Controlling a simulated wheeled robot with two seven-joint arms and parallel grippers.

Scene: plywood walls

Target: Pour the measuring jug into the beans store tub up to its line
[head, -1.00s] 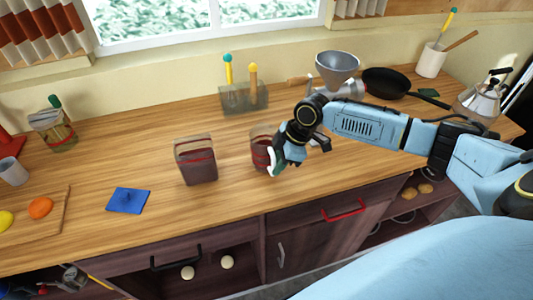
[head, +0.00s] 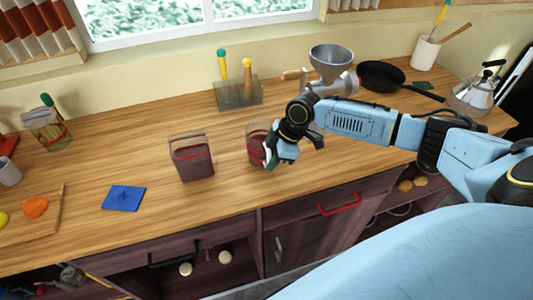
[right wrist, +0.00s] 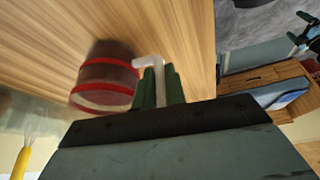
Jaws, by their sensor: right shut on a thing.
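The measuring jug (head: 256,149) is clear, with dark red contents and red bands, and stands about upright at the counter's middle. In the right wrist view the jug (right wrist: 106,78) shows its pale handle between my green fingertips. My right gripper (head: 272,155) is shut on this handle, at the jug's right side. I cannot tell whether the jug's base touches the counter. The tub (head: 193,160), a clear box with dark contents and a red line near its top, stands upright to the left of the jug, apart from it. My left gripper is not in view.
A clear holder (head: 238,95) with two utensils stands behind the jug. A grinder with a metal funnel (head: 331,62) and a black pan (head: 381,76) are behind my right arm. A blue mat (head: 124,198) lies left of the tub. Counter between them is bare.

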